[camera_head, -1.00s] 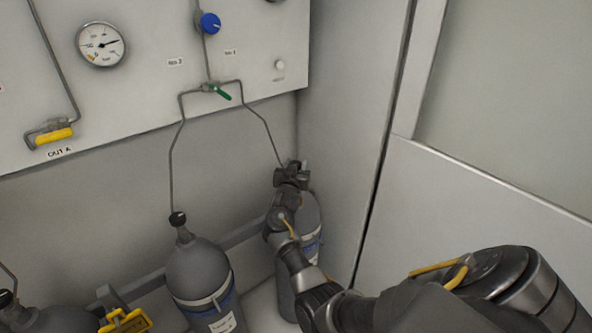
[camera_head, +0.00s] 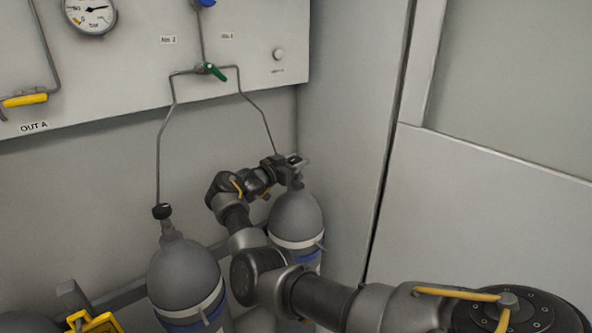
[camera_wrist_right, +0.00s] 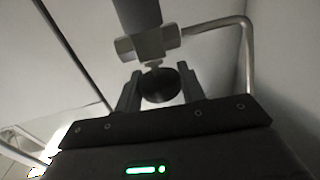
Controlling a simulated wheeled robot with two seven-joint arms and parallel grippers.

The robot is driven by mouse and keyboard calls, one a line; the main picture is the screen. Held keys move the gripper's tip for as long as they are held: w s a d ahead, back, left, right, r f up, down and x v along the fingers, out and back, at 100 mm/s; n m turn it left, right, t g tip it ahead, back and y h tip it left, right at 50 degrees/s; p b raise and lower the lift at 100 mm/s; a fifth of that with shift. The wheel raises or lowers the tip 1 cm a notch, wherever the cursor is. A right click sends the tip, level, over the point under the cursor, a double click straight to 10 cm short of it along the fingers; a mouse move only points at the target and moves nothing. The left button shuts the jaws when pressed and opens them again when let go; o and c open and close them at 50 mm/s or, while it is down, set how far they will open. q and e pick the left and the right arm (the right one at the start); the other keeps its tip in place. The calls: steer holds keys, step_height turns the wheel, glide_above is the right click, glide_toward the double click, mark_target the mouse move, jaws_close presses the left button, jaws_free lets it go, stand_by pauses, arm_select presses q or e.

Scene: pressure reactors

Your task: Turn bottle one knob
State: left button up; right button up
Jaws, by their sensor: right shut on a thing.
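Two grey gas bottles stand against the back wall in the head view, a left bottle (camera_head: 185,275) and a right bottle (camera_head: 296,222). My right gripper (camera_head: 293,162) is at the top of the right bottle, and its fingers hide most of that valve. In the right wrist view a round black knob (camera_wrist_right: 160,86) sits between the two fingers of my right gripper (camera_wrist_right: 159,92), with a pale valve body (camera_wrist_right: 148,46) behind it. The gripper is shut on the knob. The left bottle has a black knob (camera_head: 161,211) with nothing touching it. My left gripper is not in view.
Thin pipes (camera_head: 262,117) run from the bottles up to a green-handled valve (camera_head: 212,71) on the white panel (camera_head: 120,95). A side wall (camera_head: 345,120) stands close right of the right bottle. A yellow part (camera_head: 95,322) shows at lower left.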

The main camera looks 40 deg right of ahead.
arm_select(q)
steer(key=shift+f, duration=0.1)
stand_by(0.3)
arm_select(e)
steer(key=o, duration=1)
steer(key=shift+c, duration=0.2)
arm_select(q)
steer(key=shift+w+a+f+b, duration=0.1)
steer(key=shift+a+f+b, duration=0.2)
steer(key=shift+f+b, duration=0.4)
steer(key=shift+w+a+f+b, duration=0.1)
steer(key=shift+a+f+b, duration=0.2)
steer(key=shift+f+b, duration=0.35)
arm_select(e)
steer(key=s+a, duration=0.1)
steer(key=a, duration=0.9)
steer(key=shift+s+a, duration=0.15)
steer(key=shift+a, duration=0.2)
